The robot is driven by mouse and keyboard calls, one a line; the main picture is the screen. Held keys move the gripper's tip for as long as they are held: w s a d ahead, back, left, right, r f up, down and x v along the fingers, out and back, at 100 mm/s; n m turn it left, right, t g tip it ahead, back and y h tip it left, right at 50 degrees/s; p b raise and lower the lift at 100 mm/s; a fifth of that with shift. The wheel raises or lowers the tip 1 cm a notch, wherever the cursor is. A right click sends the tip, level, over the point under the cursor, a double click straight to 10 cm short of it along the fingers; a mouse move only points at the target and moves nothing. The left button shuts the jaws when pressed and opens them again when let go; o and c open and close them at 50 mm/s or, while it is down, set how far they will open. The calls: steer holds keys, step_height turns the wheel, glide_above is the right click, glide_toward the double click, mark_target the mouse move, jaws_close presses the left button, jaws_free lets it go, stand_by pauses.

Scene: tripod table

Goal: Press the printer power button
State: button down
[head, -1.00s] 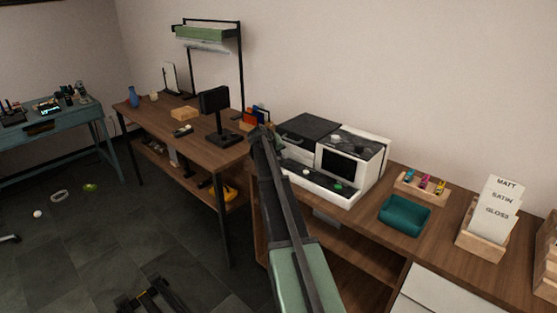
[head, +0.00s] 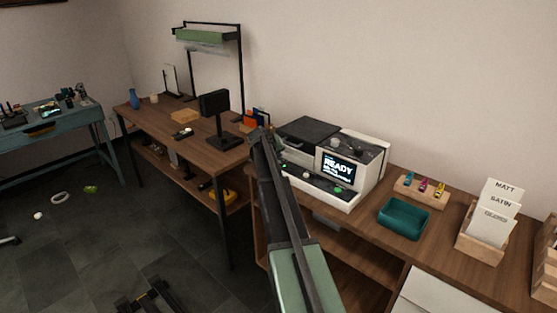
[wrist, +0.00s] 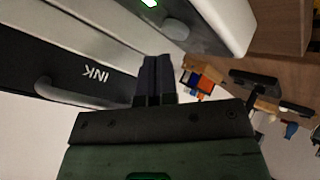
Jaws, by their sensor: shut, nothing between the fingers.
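The printer (head: 350,200) is a white and black machine on the wooden bench in the head view. Its screen (head: 338,170) is lit and reads READY. A green button (head: 338,189) and a pale round button (head: 306,175) show on its front ledge. Contact cannot be told. The arm hides the printer's left end in the head view.
A teal tray (head: 403,220), a small wooden holder (head: 420,192) and a card stand (head: 485,240) are right of the printer. A black monitor (head: 215,105) stands on the left bench. Bench edges and shelves lie below the arm.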

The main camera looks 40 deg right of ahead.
steer(key=shift+r, duration=0.1)
step_height(320, 180, up, 6)
steer(key=p, duration=0.6)
steer(key=s+a+f+n+t+y, duration=0.1)
steer(key=s+a+f+n+y, duration=0.1)
steer(key=a, duration=2)
steer(key=s+a+f+n+g+y, duration=0.1)
steer(key=s+a+g+y, duration=0.1)
steer(key=s+a, duration=1)
steer(key=s+a+f+n+g+y, duration=0.1)
steer(key=s+a+y, duration=0.3)
steer(key=s+a, duration=0.9)
steer(key=s+f+g, duration=0.1)
steer(key=s, duration=0.3)
steer(key=shift+s+f+n+y, duration=0.25)
steer(key=shift+s+n+y, duration=0.05)
steer(key=shift+s, duration=0.1)
